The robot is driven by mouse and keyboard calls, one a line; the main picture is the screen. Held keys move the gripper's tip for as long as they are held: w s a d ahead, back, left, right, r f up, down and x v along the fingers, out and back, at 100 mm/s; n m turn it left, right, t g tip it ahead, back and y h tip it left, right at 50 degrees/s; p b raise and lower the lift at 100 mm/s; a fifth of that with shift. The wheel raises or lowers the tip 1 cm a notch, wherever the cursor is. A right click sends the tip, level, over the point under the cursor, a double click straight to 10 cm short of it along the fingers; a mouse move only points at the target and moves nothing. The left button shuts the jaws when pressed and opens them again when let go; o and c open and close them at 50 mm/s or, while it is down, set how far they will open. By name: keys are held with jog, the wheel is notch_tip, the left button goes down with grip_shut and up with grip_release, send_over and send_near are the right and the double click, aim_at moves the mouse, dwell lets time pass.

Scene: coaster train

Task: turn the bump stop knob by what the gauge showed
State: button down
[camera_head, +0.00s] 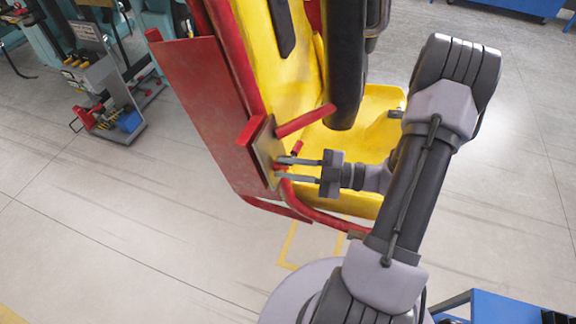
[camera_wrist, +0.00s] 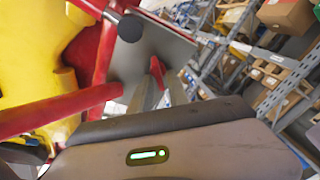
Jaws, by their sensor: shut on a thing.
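A grey metal plate (camera_head: 265,148) is mounted at the edge of the red and yellow coaster car. My gripper (camera_head: 281,169) reaches it from the right, its two thin fingers level and pointing left. Between the fingertips is a small red part, which I take to be the bump stop knob (camera_wrist: 157,70); in the wrist view it sits between the finger ends in front of the plate (camera_wrist: 128,65). My gripper (camera_wrist: 158,88) is shut on it. The fingers hide much of the knob, and I cannot read its angle. No gauge reading is visible.
A red bar (camera_head: 306,121) sticks out just above my fingers; it also shows in the wrist view (camera_wrist: 60,108). A black-ended rod (camera_wrist: 130,28) is near the plate. The yellow seat (camera_head: 372,115) stands behind my wrist. A grey cart (camera_head: 100,85) is far left; the floor between is clear.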

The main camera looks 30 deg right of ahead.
jog(key=n+g+p, duration=0.1)
jog(key=n, duration=0.2)
jog(key=shift+r+p, duration=0.1)
jog(key=shift+p, duration=0.3)
jog(key=n+p, duration=0.1)
jog(key=n, duration=0.2)
jog(key=n+g, duration=0.1)
jog(key=n, duration=0.2)
jog(key=n+g+h+p, duration=0.1)
jog(key=n, duration=0.2)
jog(key=shift+f+p, duration=0.25)
jog(key=shift+p, duration=0.05)
jog(key=shift+f+n+g+h, duration=0.1)
jog(key=shift+n+g+h, duration=0.35)
jog(key=shift+n, duration=1.25)
jog(key=shift+h, duration=0.25)
jog(key=c, duration=1.5)
grip_release()
jog(key=shift+s, duration=0.15)
jog(key=shift+c, duration=0.2)
